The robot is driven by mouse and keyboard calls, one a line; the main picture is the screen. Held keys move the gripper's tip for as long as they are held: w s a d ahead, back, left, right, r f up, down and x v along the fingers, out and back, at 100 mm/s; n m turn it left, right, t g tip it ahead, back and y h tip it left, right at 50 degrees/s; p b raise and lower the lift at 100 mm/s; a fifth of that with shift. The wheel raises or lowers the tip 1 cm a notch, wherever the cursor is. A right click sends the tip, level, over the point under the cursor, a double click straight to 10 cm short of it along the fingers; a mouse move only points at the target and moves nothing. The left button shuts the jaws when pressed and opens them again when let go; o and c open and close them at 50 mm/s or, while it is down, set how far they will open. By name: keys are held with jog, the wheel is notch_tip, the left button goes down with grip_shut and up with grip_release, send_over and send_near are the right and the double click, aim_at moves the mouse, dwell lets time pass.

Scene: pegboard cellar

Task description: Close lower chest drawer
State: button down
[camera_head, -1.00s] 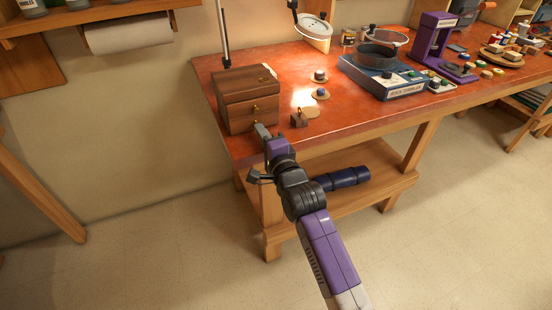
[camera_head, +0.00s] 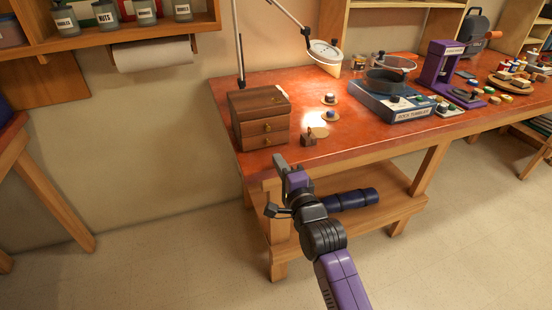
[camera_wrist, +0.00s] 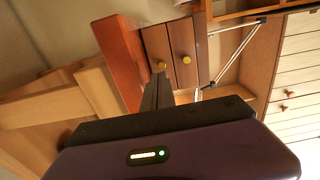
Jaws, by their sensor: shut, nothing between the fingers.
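The small brown wooden chest (camera_head: 247,104) stands at the left end of the red-topped workbench. Its front has two drawers with round brass knobs. The lower drawer (camera_head: 252,142) looks flush or nearly flush with the upper drawer (camera_head: 252,128); a small gap cannot be ruled out. In the wrist view the chest appears sideways, with the lower drawer (camera_wrist: 155,42) beside the red bench edge. My gripper (camera_head: 281,161) is in front of and below the chest, near the bench's front edge, apart from the drawer. Its fingers (camera_wrist: 157,92) are together and empty.
A small brown block (camera_head: 308,140) sits right of the chest. A dark blue roll (camera_head: 352,199) lies on the lower shelf. The floor in front is clear.

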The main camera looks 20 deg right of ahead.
jog(key=s+r+n+t, duration=0.1)
jog(key=s+r+n, duration=0.3)
jog(key=s, duration=0.5)
jog(key=s+f+n+g, duration=0.1)
jog(key=s+n, duration=0.3)
jog(key=s, duration=1)
jog(key=s+f+n+g, duration=0.1)
jog(key=s+f+n, duration=0.3)
jog(key=s, duration=1)
jog(key=s+a+f+n+g, duration=0.1)
jog(key=s+n, duration=0.5)
jog(key=s, duration=0.8)
jog(key=shift+s+f+g, duration=0.2)
jog(key=shift+f+g, duration=0.4)
jog(key=shift+f, duration=0.15)
